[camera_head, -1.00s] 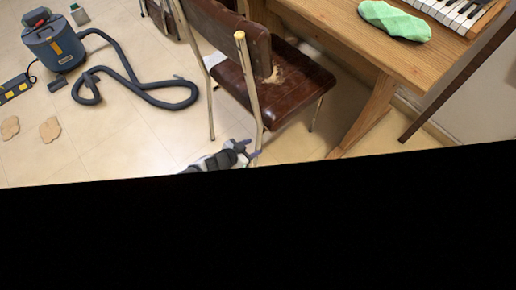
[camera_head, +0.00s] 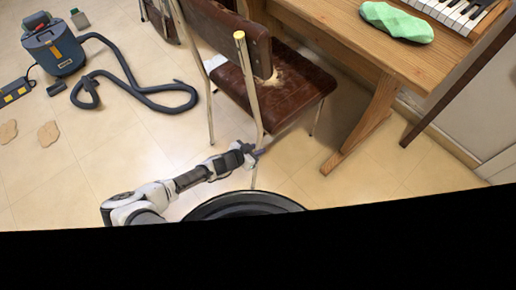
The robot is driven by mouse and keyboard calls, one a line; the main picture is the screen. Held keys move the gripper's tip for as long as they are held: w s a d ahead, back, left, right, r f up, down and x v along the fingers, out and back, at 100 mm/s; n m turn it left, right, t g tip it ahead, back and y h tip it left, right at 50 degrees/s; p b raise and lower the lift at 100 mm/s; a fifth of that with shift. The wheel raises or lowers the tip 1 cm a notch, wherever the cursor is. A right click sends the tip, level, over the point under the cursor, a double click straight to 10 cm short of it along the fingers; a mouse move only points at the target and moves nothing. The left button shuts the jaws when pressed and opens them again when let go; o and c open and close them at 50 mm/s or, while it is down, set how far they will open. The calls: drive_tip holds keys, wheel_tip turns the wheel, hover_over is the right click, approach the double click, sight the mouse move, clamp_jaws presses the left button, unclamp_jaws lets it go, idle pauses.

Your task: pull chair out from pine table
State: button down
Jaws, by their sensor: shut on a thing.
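The chair (camera_head: 285,92) has a worn brown leather seat and back and pale metal legs. It stands at the left side of the pine table (camera_head: 345,40), with its seat close beside the table's edge. My gripper (camera_head: 256,152) is low down at the chair's near metal leg and is shut on it. My arm reaches there from the lower left. The lower end of that leg is partly hidden near my dark round base.
A blue vacuum cleaner (camera_head: 52,50) and its dark hose (camera_head: 135,88) lie on the floor at the left. A power strip (camera_head: 17,92) and tan scraps (camera_head: 48,134) lie nearby. A green cloth-like item (camera_head: 397,22) and piano keys (camera_head: 455,14) are on the table.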

drive_tip(key=s+a, duration=0.4)
drive_tip(key=a, duration=0.3)
drive_tip(key=s+a+p, duration=0.1)
drive_tip(key=s+a, duration=0.3)
drive_tip(key=a, duration=0.3)
drive_tip(key=shift+a, duration=0.15)
idle(1.4)
drive_tip(key=s+a, duration=0.1)
drive_tip(key=a, duration=0.1)
drive_tip(key=s+a, duration=0.1)
drive_tip(key=a, duration=0.1)
drive_tip(key=shift+s, duration=0.15)
idle(0.4)
drive_tip(key=c, duration=1)
unclamp_jaws()
